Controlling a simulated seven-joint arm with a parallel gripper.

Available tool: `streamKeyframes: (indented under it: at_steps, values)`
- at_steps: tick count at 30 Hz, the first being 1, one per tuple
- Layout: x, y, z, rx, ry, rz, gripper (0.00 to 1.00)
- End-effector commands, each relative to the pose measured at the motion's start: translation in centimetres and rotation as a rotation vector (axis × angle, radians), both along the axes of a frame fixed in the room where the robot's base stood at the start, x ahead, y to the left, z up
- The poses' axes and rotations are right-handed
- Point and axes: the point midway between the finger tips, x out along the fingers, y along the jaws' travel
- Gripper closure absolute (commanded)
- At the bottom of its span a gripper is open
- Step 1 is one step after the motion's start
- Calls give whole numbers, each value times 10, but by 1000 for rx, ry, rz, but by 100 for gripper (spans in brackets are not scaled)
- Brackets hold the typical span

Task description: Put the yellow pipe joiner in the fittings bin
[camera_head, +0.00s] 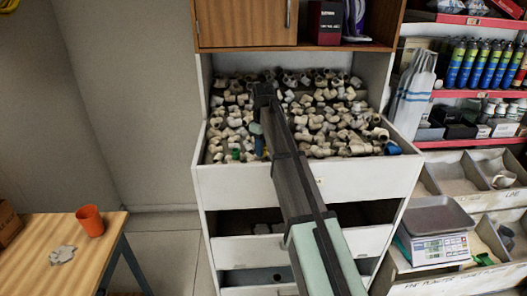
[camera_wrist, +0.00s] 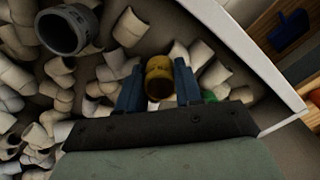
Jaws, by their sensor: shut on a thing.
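The yellow pipe joiner (camera_wrist: 159,77) is a short hollow ring, its open end towards the wrist camera. My gripper (camera_wrist: 159,84) is shut on it, with one blue finger on each side. In the head view, my gripper's blue fingers (camera_head: 259,145) point down at the left part of a white open-topped drawer (camera_head: 300,181) full of pale pipe fittings (camera_head: 325,115); the joiner cannot be made out there. Pale fittings lie around and below the joiner in the wrist view. I cannot tell whether the joiner touches them. No bin label is readable.
A wooden cupboard (camera_head: 245,22) overhangs the drawer's back. A wooden table with an orange cup (camera_head: 89,221) stands at the left. A scale (camera_head: 439,232) and divided trays (camera_head: 455,172) are at the right. A large grey pipe fitting (camera_wrist: 66,30) lies in the drawer.

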Motion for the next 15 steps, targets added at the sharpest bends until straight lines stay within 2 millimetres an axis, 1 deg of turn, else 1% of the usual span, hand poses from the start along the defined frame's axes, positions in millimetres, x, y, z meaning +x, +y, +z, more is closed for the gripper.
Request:
streamKeyframes:
  at_steps: [1, 4, 15]
  values:
    - [-1, 0, -7, 0, 1, 0, 93]
    - [-1, 0, -15, 0, 0, 0, 93]
    - [0, 0, -18, 0, 0, 0, 93]
